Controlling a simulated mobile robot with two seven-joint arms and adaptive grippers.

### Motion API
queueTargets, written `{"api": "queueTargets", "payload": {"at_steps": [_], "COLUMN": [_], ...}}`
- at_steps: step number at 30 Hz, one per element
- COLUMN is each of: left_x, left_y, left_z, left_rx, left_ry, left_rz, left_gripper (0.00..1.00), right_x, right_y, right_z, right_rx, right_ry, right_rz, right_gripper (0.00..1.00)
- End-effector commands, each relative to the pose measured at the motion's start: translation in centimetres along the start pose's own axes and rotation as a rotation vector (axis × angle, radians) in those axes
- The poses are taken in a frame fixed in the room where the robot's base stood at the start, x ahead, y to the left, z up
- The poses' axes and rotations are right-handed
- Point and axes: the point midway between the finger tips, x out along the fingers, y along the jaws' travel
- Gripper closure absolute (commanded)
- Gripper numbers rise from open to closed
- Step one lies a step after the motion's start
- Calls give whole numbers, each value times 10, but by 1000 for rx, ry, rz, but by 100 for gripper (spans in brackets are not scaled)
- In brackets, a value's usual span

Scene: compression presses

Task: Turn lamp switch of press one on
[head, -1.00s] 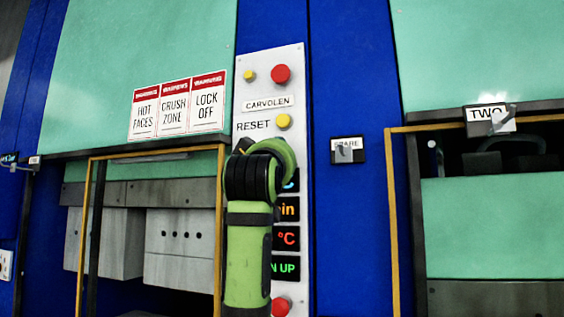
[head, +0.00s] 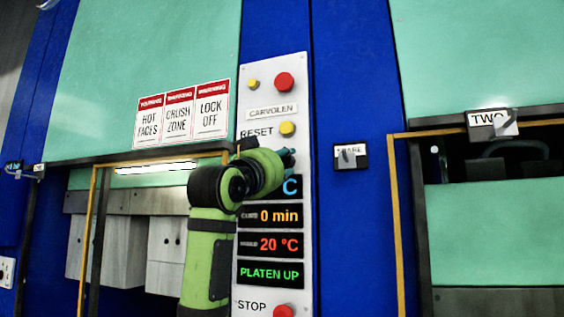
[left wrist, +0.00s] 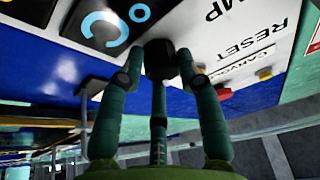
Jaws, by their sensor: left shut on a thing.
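The tall white control panel (head: 275,75) stands between the left press and the press marked TWO. My left gripper (head: 288,158) is at this panel, just below the RESET label. In the left wrist view its fingers (left wrist: 162,62) are closed around a small black switch knob (left wrist: 159,57), beside a label ending in "MP". The arm hides the knob and that label in the head view. A lamp strip (head: 156,168) glows white under the top edge of the left press opening. My right gripper is out of view.
A yellow RESET button (head: 288,129) and a red button (head: 284,81) sit above the gripper; a red STOP button (head: 284,311) is low down. Displays read 0 min, 20 °C (head: 270,245) and PLATEN UP. A SPARE switch (head: 348,157) is on the blue post to the right.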

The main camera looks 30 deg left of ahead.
Motion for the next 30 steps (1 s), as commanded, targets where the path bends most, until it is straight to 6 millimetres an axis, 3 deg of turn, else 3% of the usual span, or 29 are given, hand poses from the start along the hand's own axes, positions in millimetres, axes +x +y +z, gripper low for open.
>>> {"api": "queueTargets", "payload": {"at_steps": [1,15,16,17,30], "left_x": [-2,-2,-2,-2,-1], "left_y": [-6,-6,-6,-6,-2], "left_z": [-8,-9,-8,-8,-3], "left_rx": [6,18,18,17,16], "left_ry": [21,21,21,20,9], "left_rz": [-9,-7,-6,-6,2], "left_gripper": [97,97,53,44,44], "right_x": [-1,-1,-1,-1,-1], "right_y": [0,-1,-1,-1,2], "right_z": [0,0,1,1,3], "right_rx": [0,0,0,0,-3], "right_ry": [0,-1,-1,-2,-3], "right_rz": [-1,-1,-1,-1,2], "right_gripper": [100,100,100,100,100]}}
